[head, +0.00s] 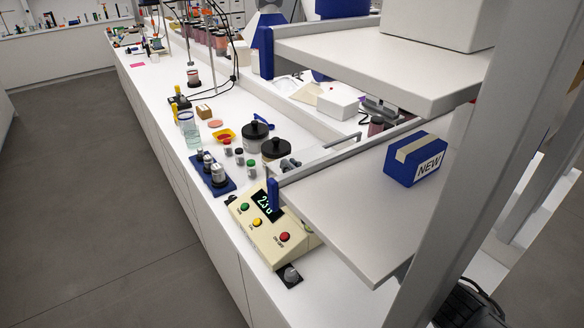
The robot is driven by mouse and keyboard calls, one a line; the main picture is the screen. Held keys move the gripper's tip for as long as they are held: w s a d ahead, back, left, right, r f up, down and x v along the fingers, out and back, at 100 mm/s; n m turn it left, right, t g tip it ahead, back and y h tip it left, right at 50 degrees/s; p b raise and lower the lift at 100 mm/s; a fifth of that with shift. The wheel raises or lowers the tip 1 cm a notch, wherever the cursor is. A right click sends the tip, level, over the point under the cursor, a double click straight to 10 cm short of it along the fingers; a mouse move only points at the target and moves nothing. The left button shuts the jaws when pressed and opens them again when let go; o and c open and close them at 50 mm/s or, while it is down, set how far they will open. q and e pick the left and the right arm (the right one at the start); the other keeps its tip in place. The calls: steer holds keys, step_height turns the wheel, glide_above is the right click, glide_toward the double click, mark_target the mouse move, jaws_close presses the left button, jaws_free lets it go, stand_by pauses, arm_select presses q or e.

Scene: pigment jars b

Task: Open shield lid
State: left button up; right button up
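A beige balance (272,226) with a lit green display and green, yellow and red buttons stands on the white bench. The shelf above hides its right and rear part. I cannot make out a shield or its lid; that part of the balance is behind the shelf. A dark shape (468,306) at the bottom right edge, behind the shelf post, may be my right gripper. Its fingers cannot be made out. My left gripper is not in view.
The grey shelf (345,215), carrying a blue "NEW" box (415,160), overhangs the balance. A blue weight tray (222,187) and black-lidded jars (255,137) stand behind the balance. A small black block (289,276) sits at its front. The floor at left is clear.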

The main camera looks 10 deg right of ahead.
jaws_close()
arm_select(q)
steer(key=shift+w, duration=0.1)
arm_select(e)
steer(key=shift+d, duration=0.15)
steer(key=w+d+b, duration=0.1)
steer(key=w+d, duration=0.1)
steer(key=d, duration=0.3)
steer(key=w+d+b, duration=0.2)
steer(key=d, duration=0.3)
steer(key=w+d+b, duration=0.1)
steer(key=w+d, duration=0.1)
steer(key=d, duration=0.4)
steer(key=shift+w+b, duration=0.25)
steer(key=shift+b, duration=0.1)
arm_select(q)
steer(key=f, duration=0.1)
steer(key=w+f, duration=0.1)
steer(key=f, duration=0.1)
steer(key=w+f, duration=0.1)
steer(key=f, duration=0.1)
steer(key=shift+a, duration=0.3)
arm_select(e)
steer(key=shift+w+d, duration=0.3)
steer(key=shift+d, duration=0.3)
